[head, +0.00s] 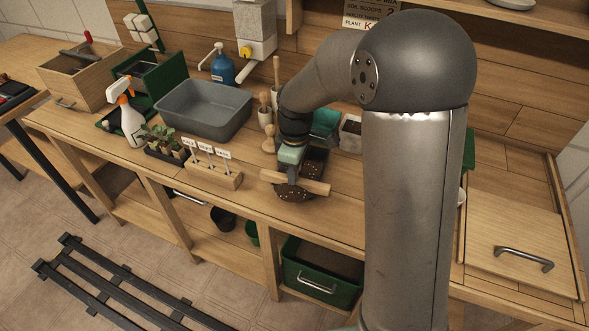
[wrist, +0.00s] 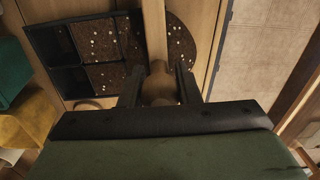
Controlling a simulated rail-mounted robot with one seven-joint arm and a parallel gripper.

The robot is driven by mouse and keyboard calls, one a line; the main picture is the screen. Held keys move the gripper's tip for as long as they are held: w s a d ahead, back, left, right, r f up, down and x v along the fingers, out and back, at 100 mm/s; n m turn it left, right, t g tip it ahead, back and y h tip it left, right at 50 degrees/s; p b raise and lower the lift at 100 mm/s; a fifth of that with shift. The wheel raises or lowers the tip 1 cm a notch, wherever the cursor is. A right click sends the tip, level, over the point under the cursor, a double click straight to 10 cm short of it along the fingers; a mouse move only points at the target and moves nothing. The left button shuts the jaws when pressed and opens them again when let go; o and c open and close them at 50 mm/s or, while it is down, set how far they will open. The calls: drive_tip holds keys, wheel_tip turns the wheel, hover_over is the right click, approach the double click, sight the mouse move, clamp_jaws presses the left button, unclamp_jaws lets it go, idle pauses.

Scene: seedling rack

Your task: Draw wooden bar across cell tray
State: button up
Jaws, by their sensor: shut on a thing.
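The wooden bar (head: 315,186) lies crosswise under my gripper (head: 291,178) in the head view. In the wrist view the bar (wrist: 153,28) runs up the picture, and my gripper (wrist: 160,88) is shut on its short round grip between the two fingers. The black cell tray (head: 318,158) is partly hidden by my arm. In the wrist view the tray (wrist: 52,28) is left of the bar, which lies along or over its right edge. Some cells hold dark soil with white specks; the leftmost ones look darker. I cannot tell whether the bar touches the tray.
A round patch of speckled soil (wrist: 180,45) shows right of the bar, near the bench's front edge. A wooden block with white labels (head: 214,174), a seedling tray (head: 166,152) and a grey tub (head: 205,110) stand to the left. Wooden tools (head: 268,140) stand behind.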

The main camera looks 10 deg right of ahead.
drive_tip(key=shift+w+d, duration=0.2)
drive_tip(key=shift+w, duration=0.25)
drive_tip(key=shift+w+d, duration=0.2)
drive_tip(key=shift+w, duration=0.25)
drive_tip(key=shift+w+d+f+p, duration=0.1)
drive_tip(key=shift+w+d+p, duration=0.35)
drive_tip(key=shift+w, duration=0.45)
drive_tip(key=shift+w+d+r+p, duration=0.1)
drive_tip(key=shift+w+d+p, duration=0.3)
drive_tip(key=shift+w, duration=0.6)
drive_tip(key=shift+w+d+r+p, duration=0.15)
drive_tip(key=shift+w+d, duration=0.4)
drive_tip(key=shift+w, duration=0.4)
drive_tip(key=shift+w+d+f, duration=0.1)
drive_tip(key=shift+w+d, duration=0.15)
drive_tip(key=shift+w, duration=0.2)
drive_tip(key=shift+w+d+f, duration=0.1)
drive_tip(key=shift+w+d, duration=0.15)
drive_tip(key=shift+w, duration=0.2)
drive_tip(key=shift+w, duration=0.1)
drive_tip(key=shift+w+d+p, duration=0.25)
drive_tip(key=shift+w, duration=0.2)
drive_tip(key=shift+w+d+p, duration=0.2)
drive_tip(key=shift+w+p, duration=0.05)
drive_tip(key=shift+w, duration=0.2)
drive_tip(key=shift+w, duration=0.1)
